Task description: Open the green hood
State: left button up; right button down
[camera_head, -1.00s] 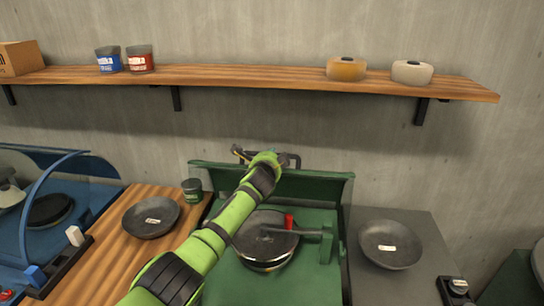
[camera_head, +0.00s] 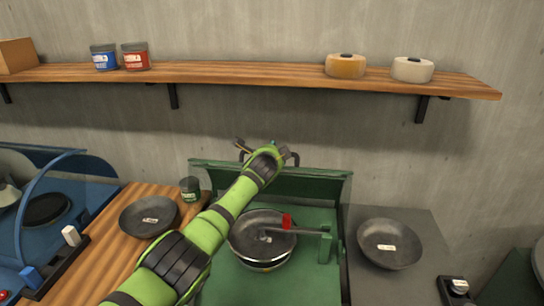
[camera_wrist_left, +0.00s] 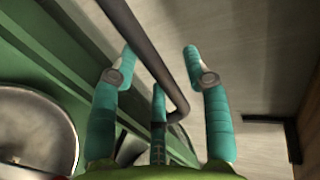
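The green hood (camera_head: 318,183) stands raised at the back of the green machine, against the wall side. A dark bar handle (camera_wrist_left: 147,45) runs along its top edge, and its ends show beside my gripper in the head view. My left arm reaches over the machine. The left gripper (camera_head: 264,149) is at the handle, largely hidden by my own wrist. In the left wrist view, the gripper (camera_wrist_left: 158,55) has its teal fingers spread, with the dark bar passing between them and gaps on both sides. My right gripper is not in view.
Dark bowls stand left (camera_head: 149,216) and right (camera_head: 390,244). A green can (camera_head: 190,189) stands left. A wooden shelf (camera_head: 250,77) spans the wall above.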

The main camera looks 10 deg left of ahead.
pick_arm(q)
jog(key=shift+w+a+r, duration=0.1)
jog(key=shift+a+r, duration=0.25)
jog(key=shift+r, duration=0.2)
jog(key=shift+v, duration=1)
jog(key=f+v, duration=0.1)
jog(key=v, duration=0.8)
jog(key=shift+s, duration=0.6)
